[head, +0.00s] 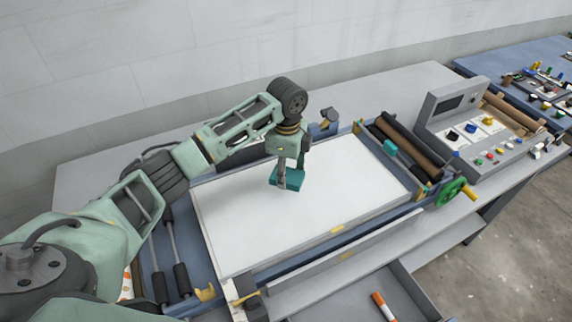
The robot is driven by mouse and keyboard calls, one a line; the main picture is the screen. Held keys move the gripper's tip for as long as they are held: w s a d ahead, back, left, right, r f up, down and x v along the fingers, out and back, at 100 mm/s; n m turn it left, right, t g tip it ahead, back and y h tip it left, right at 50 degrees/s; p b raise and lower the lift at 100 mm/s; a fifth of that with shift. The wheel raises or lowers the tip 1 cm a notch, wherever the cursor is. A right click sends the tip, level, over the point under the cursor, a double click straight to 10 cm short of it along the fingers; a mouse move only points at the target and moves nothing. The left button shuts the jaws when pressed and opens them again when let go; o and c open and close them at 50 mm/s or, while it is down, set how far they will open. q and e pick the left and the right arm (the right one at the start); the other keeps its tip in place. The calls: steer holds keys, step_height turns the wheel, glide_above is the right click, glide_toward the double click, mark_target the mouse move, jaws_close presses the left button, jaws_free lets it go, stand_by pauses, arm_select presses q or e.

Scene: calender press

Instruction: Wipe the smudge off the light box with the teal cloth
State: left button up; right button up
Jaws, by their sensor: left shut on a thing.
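The light box (300,225) is a large white panel in a blue frame on the bench. My left gripper (287,178) points down over its back middle part and is shut on the teal cloth (291,181). The cloth looks like a small folded block at or just above the white surface; I cannot tell whether it touches. No smudge shows on the visible white surface; the cloth and gripper hide a small patch of it. My right gripper is not in view.
Dark rollers (408,146) and a green handwheel (450,191) stand at the panel's right end, beside a grey control console (478,130). An open drawer (352,306) below the front holds an orange-and-white marker (383,305). A wall rises behind the bench.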

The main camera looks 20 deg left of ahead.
arm_select(q)
steer(key=shift+w+d+r, duration=0.1)
steer(key=shift+w+r, duration=0.05)
steer(key=shift+r, duration=0.4)
steer(key=shift+w+d+r, duration=0.1)
steer(key=shift+w+r, duration=0.05)
steer(key=shift+r, duration=0.4)
steer(key=shift+s+a+r, duration=0.1)
steer(key=shift+s+r, duration=0.1)
steer(key=shift+r, duration=0.1)
steer(key=shift+w, duration=0.15)
